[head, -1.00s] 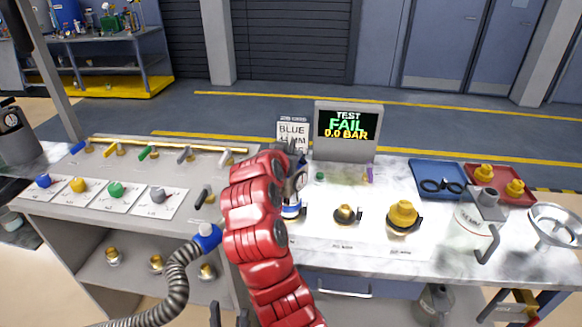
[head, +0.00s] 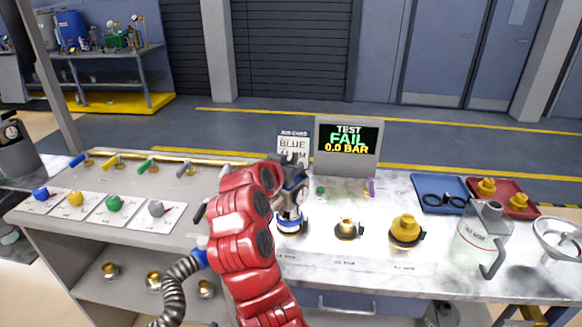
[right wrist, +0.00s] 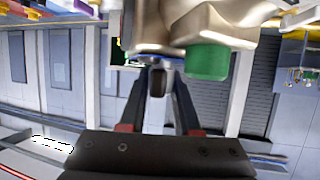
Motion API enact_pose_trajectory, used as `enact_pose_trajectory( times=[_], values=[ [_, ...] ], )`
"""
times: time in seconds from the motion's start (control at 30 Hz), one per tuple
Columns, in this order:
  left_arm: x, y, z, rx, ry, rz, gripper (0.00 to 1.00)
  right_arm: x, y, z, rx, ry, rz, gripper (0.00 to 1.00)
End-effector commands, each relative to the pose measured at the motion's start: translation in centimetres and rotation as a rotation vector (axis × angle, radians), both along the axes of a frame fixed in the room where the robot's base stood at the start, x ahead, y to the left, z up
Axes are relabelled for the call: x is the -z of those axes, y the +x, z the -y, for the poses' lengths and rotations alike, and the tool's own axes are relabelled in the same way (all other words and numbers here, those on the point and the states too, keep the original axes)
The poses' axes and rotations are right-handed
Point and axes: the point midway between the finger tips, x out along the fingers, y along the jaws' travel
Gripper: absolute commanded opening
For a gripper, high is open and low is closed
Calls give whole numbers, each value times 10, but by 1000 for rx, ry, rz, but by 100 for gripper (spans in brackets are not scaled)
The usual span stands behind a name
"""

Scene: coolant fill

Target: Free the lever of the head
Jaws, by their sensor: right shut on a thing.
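The head (head: 291,213) is a metal fitting with a blue and white band at its foot, standing on the leftmost of the adaptor places on the marble top. My right gripper (head: 293,180) is at its upper part, and my red arm hides its left side. In the right wrist view the head is a shiny metal body (right wrist: 185,22) with a green knob (right wrist: 208,62). There the two jaws of the right gripper (right wrist: 160,100) are closed about a small dark lever (right wrist: 158,80) below the body. Whether the lever is locked cannot be told. My left gripper is not in view.
A test screen (head: 347,140) reads FAIL, 0.0 BAR, behind the head. Brass adaptors (head: 347,229) (head: 405,229) stand to its right, then a clear jug (head: 481,238) and a funnel (head: 562,238). A ribbed hose (head: 180,285) with a blue end runs left of my arm.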

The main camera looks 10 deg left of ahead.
Motion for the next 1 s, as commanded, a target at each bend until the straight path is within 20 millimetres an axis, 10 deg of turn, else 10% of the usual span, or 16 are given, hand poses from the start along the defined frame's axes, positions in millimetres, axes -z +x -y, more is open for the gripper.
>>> enact_pose_trajectory(
  times=[0.53,0.57,0.7,1.0],
  values=[
    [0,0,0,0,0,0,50,-1,0,0,-1,1,1,0],
    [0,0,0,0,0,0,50,-1,0,0,-1,1,1,35],
    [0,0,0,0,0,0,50,0,0,0,-1,1,1,60],
    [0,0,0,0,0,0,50,0,-1,0,-1,0,1,61]
  ],
)
